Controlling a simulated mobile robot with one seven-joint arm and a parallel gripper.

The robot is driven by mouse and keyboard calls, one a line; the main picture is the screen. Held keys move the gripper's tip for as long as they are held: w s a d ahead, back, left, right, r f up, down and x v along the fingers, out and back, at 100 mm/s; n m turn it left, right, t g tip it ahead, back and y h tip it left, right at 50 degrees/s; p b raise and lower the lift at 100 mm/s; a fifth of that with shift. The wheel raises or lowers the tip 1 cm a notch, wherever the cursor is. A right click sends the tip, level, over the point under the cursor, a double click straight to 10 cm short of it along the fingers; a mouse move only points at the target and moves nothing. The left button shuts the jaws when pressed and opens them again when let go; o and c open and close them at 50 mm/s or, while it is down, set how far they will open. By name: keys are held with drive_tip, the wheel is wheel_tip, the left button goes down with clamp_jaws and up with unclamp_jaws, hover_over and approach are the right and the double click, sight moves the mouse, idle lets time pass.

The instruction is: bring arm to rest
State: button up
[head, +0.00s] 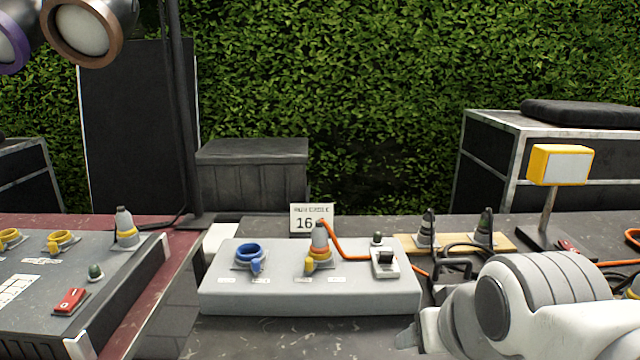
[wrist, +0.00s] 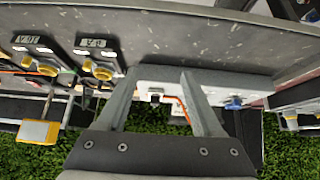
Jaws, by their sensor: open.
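My arm comes in from the lower right in the head view, with its white and grey links in front of the dark table (head: 250,340). My gripper (wrist: 160,80) is open and empty in the wrist view, its two grey fingers spread apart. In the head view only a grey tip at the arm's left end shows, low and in front of the grey box (head: 310,300). The rest of the gripper is hidden or out of frame. The box carries a blue ring socket (head: 248,256), a grey and yellow plug (head: 319,245) with an orange cable, and a switch (head: 385,262).
A sign reading 16 (head: 311,217) stands behind the box. A yellow lamp (head: 560,165) stands on the right, also seen in the wrist view (wrist: 38,132). Black plugs (head: 427,228) sit on a wooden strip. A panel (head: 60,290) with a red switch lies left.

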drive_tip(key=s+f+g, duration=0.1)
drive_tip(key=s+f, duration=0.1)
drive_tip(key=s, duration=0.2)
wheel_tip(320, 180, up, 19)
drive_tip(key=p, duration=1.9)
drive_tip(key=shift+s+g, duration=0.25)
drive_tip(key=shift+g, duration=0.15)
